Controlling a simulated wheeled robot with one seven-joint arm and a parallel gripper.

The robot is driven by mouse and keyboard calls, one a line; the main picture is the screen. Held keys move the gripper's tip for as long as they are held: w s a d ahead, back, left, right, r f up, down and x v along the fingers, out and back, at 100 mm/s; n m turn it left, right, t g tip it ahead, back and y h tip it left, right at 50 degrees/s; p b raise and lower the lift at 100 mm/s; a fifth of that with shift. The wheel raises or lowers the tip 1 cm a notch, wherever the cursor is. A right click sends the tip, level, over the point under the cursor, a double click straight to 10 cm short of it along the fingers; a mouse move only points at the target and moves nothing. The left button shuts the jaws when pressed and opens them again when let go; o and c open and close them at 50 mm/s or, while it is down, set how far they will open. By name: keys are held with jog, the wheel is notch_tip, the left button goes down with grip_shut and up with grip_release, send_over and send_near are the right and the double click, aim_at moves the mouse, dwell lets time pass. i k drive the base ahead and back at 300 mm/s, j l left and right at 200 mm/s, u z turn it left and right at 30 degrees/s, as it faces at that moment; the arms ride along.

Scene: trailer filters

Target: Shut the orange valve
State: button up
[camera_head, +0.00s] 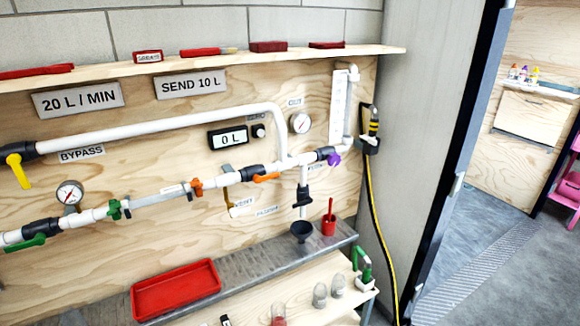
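The orange valve (266,178) sits on the lower white pipe, right of the middle of the panel. Its orange lever extends to the right from a black valve body (250,172) and lies roughly along the pipe. A smaller orange fitting (196,187), which looks like a clamp, is on the same pipe further left. My gripper is not in view.
Yellow (18,170), green (26,243) and purple (333,159) valve handles are on the same pipework. A wooden shelf (200,60) runs above.

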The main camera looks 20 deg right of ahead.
aim_at(257, 179)
jog(key=i+j+u, duration=0.2)
jog(key=i+j, duration=0.6)
